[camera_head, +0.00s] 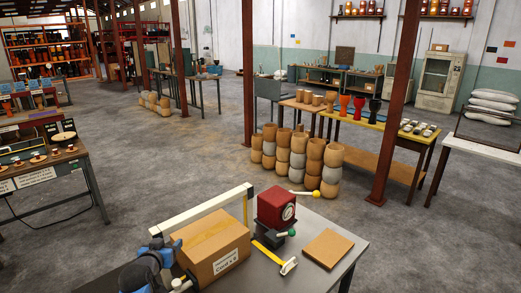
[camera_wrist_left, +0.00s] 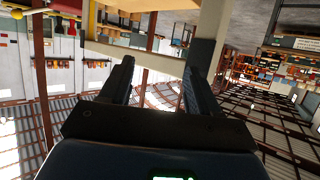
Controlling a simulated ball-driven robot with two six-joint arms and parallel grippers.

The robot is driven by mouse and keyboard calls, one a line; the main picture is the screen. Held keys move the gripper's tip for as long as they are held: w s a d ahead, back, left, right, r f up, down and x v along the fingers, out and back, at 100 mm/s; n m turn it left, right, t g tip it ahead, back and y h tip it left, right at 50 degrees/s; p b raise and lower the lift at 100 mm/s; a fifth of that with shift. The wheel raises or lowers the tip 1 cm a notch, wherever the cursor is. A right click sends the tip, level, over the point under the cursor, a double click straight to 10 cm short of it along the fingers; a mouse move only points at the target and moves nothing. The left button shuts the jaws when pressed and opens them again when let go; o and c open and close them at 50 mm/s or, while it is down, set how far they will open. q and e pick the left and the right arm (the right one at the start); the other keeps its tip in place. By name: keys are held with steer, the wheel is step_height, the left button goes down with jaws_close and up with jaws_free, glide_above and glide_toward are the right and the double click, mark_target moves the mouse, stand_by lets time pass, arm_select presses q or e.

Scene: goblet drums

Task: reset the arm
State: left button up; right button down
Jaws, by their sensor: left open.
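My left gripper (camera_head: 163,252) is at the lower left of the head view, beside the left end of a cardboard box (camera_head: 212,252) on the grey workbench (camera_head: 318,227). In the left wrist view its two dark fingers (camera_wrist_left: 158,67) are spread apart, with nothing between them. A pale beam (camera_wrist_left: 150,59) passes beyond the fingers; I cannot tell whether they touch it. My right gripper is not in view.
A white bar frame (camera_head: 205,205) stands behind the box. A red box-shaped device (camera_head: 276,208), a yellow-handled tool (camera_head: 268,250) and a brown board (camera_head: 328,248) are on the bench. Stacked drum shells (camera_head: 297,160) stand beyond, across open floor.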

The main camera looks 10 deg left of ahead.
arm_select(q)
steer(key=s+d+f, duration=0.5)
steer(key=s+f, duration=0.2)
steer(key=s, duration=0.1)
steer(key=s+d+t, duration=0.1)
steer(key=s+d, duration=0.1)
steer(key=s, duration=0.4)
steer(key=s+d+f, duration=0.1)
steer(key=s+d, duration=0.1)
steer(key=s, duration=0.4)
steer(key=s+d+f+t, duration=0.1)
steer(key=s+d, duration=0.1)
steer(key=s, duration=0.4)
steer(key=shift+s+d+t, duration=0.2)
steer(key=shift+s+t, duration=0.1)
steer(key=s+d+r, duration=0.1)
steer(key=s+r, duration=0.1)
steer(key=s, duration=0.4)
steer(key=s+d+r+m+t+h, duration=0.1)
steer(key=s+d+r, duration=0.1)
steer(key=s, duration=0.4)
steer(key=shift+r+t, duration=0.3)
steer(key=shift+r, duration=0.3)
steer(key=shift+a, duration=0.1)
